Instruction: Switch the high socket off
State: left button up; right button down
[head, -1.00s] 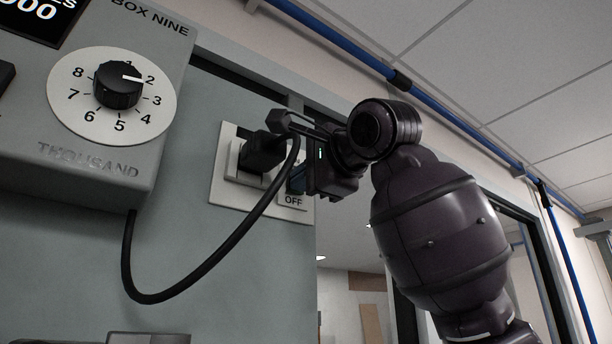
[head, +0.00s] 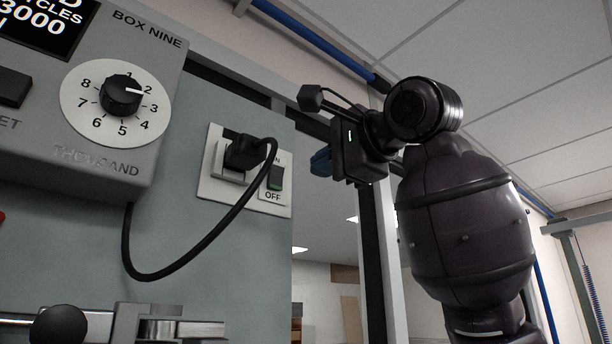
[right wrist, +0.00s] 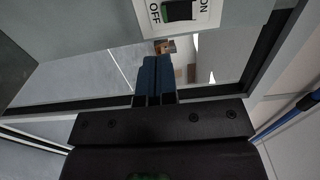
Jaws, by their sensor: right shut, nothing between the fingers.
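The high socket (head: 210,182) is a white plate on the grey panel in the head view, with a black plug (head: 243,153) in it. Its rocker switch (head: 275,178) sits right of the plug, above the OFF label, and shows a dark face with a green part low down. I cannot tell for sure which end is pressed in. In the right wrist view the rocker (right wrist: 179,10) shows at the top edge, between OFF and ON. My right gripper (head: 320,162) is shut and empty, to the right of the plate and apart from it. Its blue fingers (right wrist: 155,75) are together.
A black cable (head: 180,272) loops from the plug to the grey control box (head: 100,165) with a numbered dial (head: 120,96) at left. A dark frame post (head: 376,230) stands behind my right arm. Metal fittings (head: 130,325) show at the lower left.

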pick_arm(q)
jog(key=shift+s+f, duration=0.45)
jog(key=shift+s, duration=0.1)
pick_arm(e)
jog(key=v, duration=0.3)
jog(key=shift+s+a, duration=0.1)
jog(key=shift+s, duration=0.1)
pick_arm(q)
jog(key=shift+w+r, duration=0.1)
jog(key=shift+w, duration=0.15)
pick_arm(e)
jog(key=shift+f, duration=0.1)
